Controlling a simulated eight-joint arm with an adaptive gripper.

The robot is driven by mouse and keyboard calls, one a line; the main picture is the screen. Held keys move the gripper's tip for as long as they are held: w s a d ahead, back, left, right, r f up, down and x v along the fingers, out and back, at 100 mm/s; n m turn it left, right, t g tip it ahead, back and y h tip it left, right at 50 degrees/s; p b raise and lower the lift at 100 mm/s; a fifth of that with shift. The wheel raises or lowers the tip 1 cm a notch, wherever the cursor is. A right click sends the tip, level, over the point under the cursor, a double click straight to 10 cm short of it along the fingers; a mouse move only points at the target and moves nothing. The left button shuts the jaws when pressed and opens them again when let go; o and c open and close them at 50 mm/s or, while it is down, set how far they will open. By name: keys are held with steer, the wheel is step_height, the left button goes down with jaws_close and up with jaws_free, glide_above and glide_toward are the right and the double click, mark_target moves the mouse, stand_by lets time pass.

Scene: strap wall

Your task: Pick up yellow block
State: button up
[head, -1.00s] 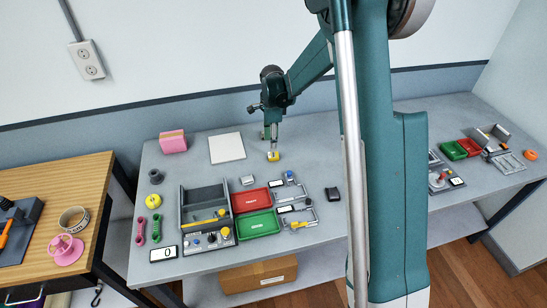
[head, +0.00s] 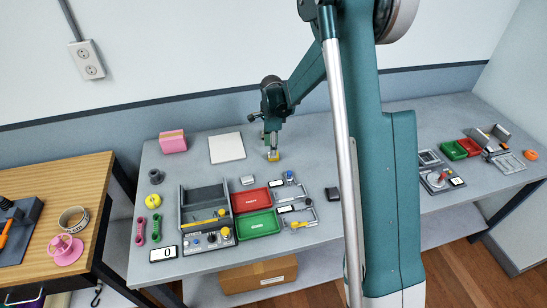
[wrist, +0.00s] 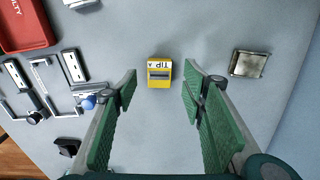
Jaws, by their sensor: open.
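The yellow block (wrist: 159,81) lies on the grey table, with a white label on its far edge and a dark slot in its top. In the wrist view it sits between and just beyond the green fingertips of my gripper (wrist: 160,82). The fingers are wide apart and nothing is between their pads. In the head view the yellow block (head: 273,156) is right under my gripper (head: 271,146), which partly covers it. Whether the fingers touch the table I cannot tell.
A white sheet (head: 227,147) lies to the left of the block. A red tray (head: 251,200) and a green tray (head: 258,223) stand nearer the front, by a grey bin (head: 205,196). A dark square item (wrist: 248,63) lies right of the block.

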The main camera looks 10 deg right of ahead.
steer(key=shift+f, duration=1.9)
steer(key=shift+c, duration=0.5)
steer(key=c, duration=1)
